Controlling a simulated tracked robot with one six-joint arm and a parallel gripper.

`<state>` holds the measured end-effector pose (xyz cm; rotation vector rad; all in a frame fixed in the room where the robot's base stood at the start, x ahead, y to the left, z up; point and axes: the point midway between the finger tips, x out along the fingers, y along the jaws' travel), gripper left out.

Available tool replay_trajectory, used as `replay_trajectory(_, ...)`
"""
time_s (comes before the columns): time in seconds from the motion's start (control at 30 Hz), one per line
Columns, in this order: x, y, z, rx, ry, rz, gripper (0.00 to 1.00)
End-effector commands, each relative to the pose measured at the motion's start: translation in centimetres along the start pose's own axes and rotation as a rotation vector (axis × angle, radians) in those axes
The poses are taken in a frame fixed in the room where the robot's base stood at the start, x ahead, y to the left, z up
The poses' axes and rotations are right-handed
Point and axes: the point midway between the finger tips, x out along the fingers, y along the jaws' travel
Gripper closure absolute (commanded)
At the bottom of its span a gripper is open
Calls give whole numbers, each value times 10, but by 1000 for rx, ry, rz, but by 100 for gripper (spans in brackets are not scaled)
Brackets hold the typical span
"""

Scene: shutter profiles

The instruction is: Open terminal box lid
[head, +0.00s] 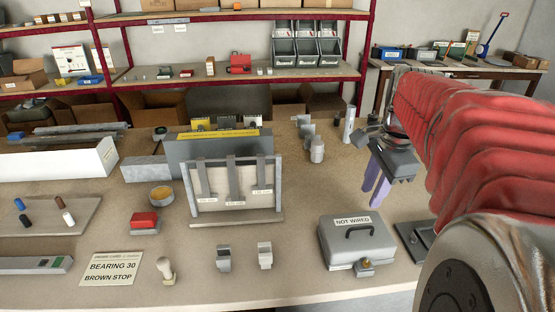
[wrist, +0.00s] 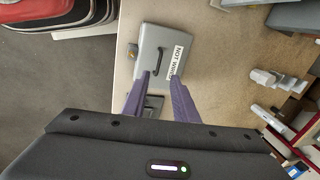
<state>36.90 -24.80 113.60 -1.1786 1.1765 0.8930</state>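The terminal box (head: 333,247) is grey, with a "NOT WIRED" label and a dark handle (head: 358,230) on its lid (head: 376,239). It stands at the front right of the table with the lid down. A brass-coloured latch (head: 364,266) shows on its front side. In the wrist view the box (wrist: 150,37) is ahead of the fingertips, with its handle (wrist: 158,61) near the middle. My gripper (head: 374,191) has purple fingers and is behind and above the box, apart from it. In the wrist view the fingers (wrist: 160,78) are spread and nothing is between them.
A dark plate (head: 416,240) lies right of the box. A white bottle (head: 317,150) stands behind. Table around the box's left side is clear.

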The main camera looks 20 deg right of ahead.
Motion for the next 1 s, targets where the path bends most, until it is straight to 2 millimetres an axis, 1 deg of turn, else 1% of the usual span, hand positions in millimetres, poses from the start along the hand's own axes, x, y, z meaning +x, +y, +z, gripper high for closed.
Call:
replay_trajectory(0.03,1,-1,-8,43,-1,6,74)
replay_trajectory(0.13,1,-2,-15,87,-3,12,74)
replay_trajectory(0.47,1,-2,-15,89,-3,12,74)
replay_trajectory(0.57,4,-2,-15,89,-3,13,74)
replay_trajectory(0.77,22,-1,-14,88,-4,14,74)
replay_trajectory(1.0,58,0,-14,87,-4,15,74)
